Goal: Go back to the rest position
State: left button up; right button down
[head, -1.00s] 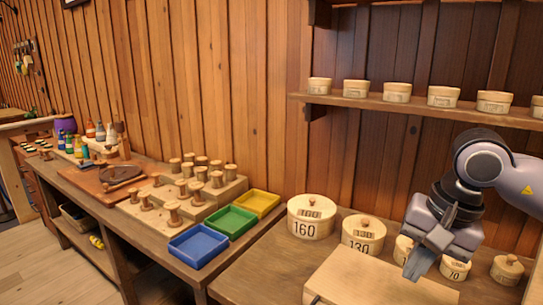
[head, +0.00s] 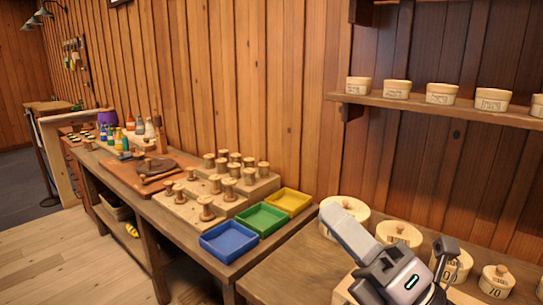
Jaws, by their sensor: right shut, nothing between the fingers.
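My right gripper (head: 337,218) is in the lower right of the head view. Its fingers are shut with nothing between them and point up and to the left. It shows in front of the round lidded boxes on the near bench and hides part of them. My left gripper is not in view. Turned wooden spools (head: 229,189) stand on a stepped wooden block (head: 258,189) on the bench at the left, well away from the gripper.
Blue (head: 229,241), green (head: 262,218) and yellow (head: 289,201) trays sit empty beside the spools. Lidded round boxes (head: 399,235) stand on the near bench (head: 285,262). A wall shelf (head: 440,108) holds more boxes. Floor is clear at lower left.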

jog(key=w+d+f+m+h, duration=0.1)
jog(key=d+f+m+h, duration=0.5)
jog(key=f+m+h, duration=0.45)
jog(key=d+f+m+h, duration=0.6)
jog(key=f+m, duration=0.2)
jog(key=m, duration=0.5)
jog(key=s+d+f+m+g+h, duration=0.1)
jog(key=s+d+f+m+g, duration=0.2)
jog(key=s+f+m+g, duration=1.2)
jog(key=w+a+f+n+t+y, duration=0.1)
jog(key=a+f+n+t, duration=0.2)
jog(key=f+n+t, duration=0.3)
jog(key=shift+w+f+n+t+y, duration=0.3)
jog(key=shift+f+t, duration=1.3)
jog(key=shift+f, duration=1.2)
jog(key=shift+a, duration=0.1)
